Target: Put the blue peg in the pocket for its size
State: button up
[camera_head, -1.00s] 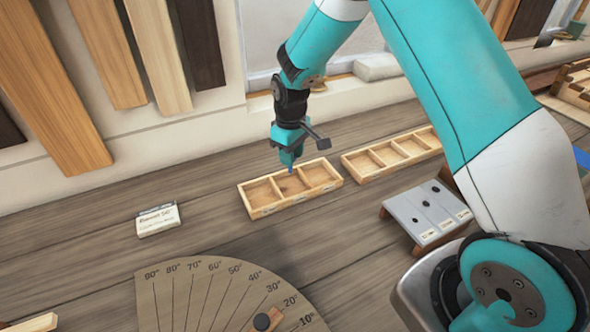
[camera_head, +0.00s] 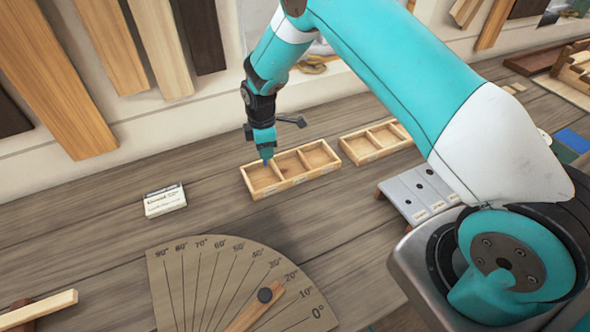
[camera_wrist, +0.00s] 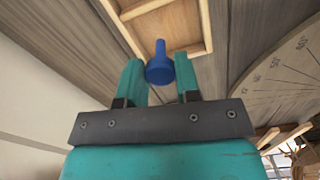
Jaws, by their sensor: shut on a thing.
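My gripper (camera_head: 266,155) is shut on the blue peg (camera_wrist: 160,66), which has a thick upper part and a thinner end pointing away from the wrist camera. In the head view only a small blue tip shows under the jaws. The near tray (camera_head: 296,182) is light wood with three pockets side by side. My gripper is above its left pocket (camera_head: 260,178), close to the back and the first divider. In the wrist view the peg's thin end lies over a pocket floor, inside the tray's rim (camera_wrist: 207,22). I cannot tell whether the tip is below the rim.
A second divided tray (camera_head: 362,157) stands to the right, partly behind my arm. A sloped grey board (camera_head: 405,200) with dark holes is in front of it. A white label card (camera_head: 165,200) stands left. An angle board (camera_head: 190,290) lies in front.

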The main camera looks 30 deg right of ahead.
jog(key=shift+f, duration=0.5)
jog(key=o, duration=1)
jog(key=shift+c, duration=0.2)
jog(key=shift+r, duration=0.15)
notch_tip(320, 180, up, 17)
jog(key=b, duration=0.6)
jog(key=shift+s+r, duration=0.15)
